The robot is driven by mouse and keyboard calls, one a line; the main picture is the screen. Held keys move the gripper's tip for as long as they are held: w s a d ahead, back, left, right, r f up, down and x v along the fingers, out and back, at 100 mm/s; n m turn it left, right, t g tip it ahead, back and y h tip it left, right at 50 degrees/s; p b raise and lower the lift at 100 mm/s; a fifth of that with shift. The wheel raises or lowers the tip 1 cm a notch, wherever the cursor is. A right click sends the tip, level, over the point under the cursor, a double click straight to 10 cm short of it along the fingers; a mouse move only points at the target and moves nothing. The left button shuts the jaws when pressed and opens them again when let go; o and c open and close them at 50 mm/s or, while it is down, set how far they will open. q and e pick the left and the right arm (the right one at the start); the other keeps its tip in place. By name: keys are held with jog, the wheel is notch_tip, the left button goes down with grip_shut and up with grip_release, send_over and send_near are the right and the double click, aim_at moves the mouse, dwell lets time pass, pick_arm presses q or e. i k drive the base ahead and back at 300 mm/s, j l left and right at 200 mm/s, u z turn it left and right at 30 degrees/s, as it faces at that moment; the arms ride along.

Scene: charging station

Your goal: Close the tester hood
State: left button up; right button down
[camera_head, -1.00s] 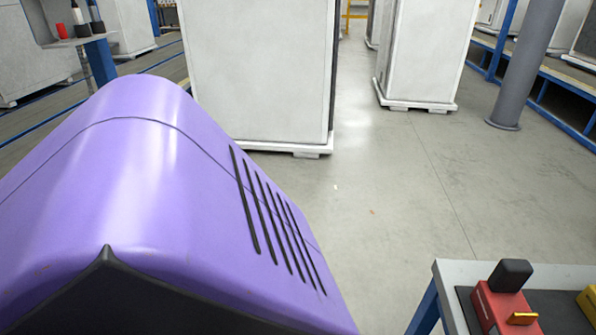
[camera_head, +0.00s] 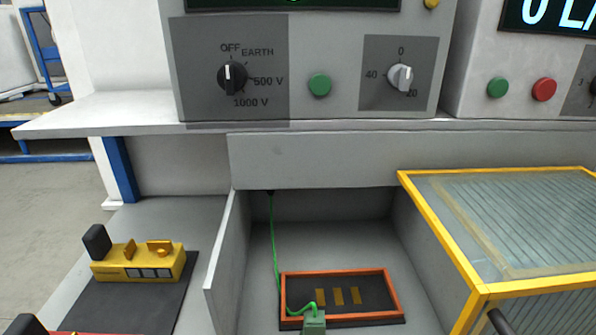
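The tester hood (camera_head: 505,210), clear ribbed panels in a yellow frame, is at the right of the head view. It stands to the right of an open grey bay (camera_head: 330,210), which it does not cover. A dark rod-like part (camera_head: 498,321), perhaps its handle, shows at its front near the bottom edge. Inside the bay lies an orange-framed black tray (camera_head: 391,284) with brass strips. A green wire (camera_head: 274,240) runs down the bay to a green clip (camera_head: 314,320) at the tray's front edge. Neither gripper is in view. The hood's lower front and right end are cut off.
Above the bay, a grey tester panel (camera_head: 300,103) with a black dial, a grey dial and a green button stands on a shelf (camera_head: 100,112). Another panel (camera_head: 520,70) is at its right. A yellow fixture (camera_head: 137,262) sits on a black mat (camera_head: 125,305) at left.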

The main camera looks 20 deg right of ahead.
aim_at(481, 293)
jog(key=z, duration=1.5)
